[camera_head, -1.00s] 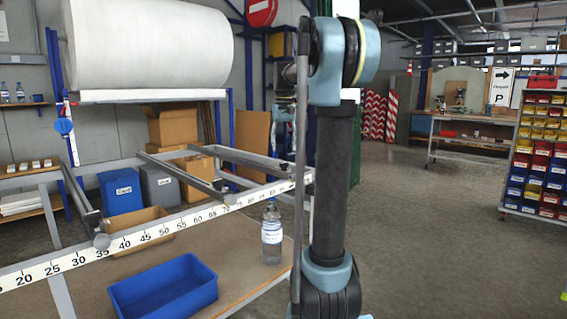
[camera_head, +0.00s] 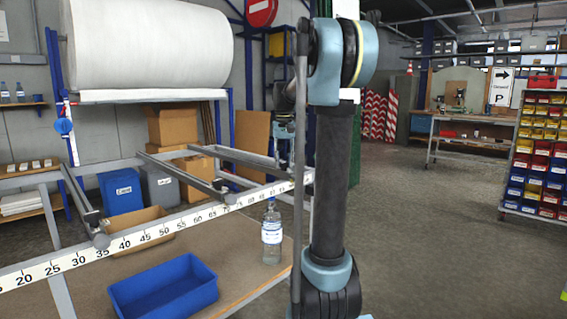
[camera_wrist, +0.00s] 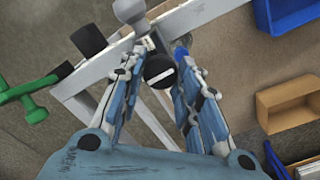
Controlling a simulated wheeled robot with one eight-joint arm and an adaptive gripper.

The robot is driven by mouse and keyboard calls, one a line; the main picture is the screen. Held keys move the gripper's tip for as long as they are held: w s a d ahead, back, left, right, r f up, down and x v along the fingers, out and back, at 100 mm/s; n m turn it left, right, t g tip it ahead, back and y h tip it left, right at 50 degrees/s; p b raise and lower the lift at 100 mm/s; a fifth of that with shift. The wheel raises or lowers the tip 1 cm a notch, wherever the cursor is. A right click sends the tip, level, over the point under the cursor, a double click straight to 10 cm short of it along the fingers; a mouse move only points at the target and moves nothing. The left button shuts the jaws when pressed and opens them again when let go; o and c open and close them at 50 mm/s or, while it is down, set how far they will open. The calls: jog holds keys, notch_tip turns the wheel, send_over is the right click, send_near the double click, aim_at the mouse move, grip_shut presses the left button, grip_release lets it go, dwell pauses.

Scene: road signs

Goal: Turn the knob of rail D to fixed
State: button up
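In the wrist view a round black knob (camera_wrist: 160,72) with a white line across its face sits between the fingers of my gripper (camera_wrist: 158,52). The fingers are apart, one on each side of the knob; I see no clear contact. The white line slants slightly. A second dark knob (camera_wrist: 88,40) is to the upper left. No rail letter is readable. My gripper is hidden in the head view.
A blue bin (camera_head: 165,290) and a bottle (camera_head: 271,235) stand on the lower shelf below the bar. The wrist view shows green handles (camera_wrist: 38,98) at the left and a cardboard box (camera_wrist: 290,103) at the right. The floor at the right is open.

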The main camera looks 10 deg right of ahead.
jog(key=shift+c, duration=0.8)
jog(key=shift+m, duration=0.4)
jog(key=o, duration=1.1)
jog(key=shift+c, duration=0.2)
notch_tip(320, 180, up, 12)
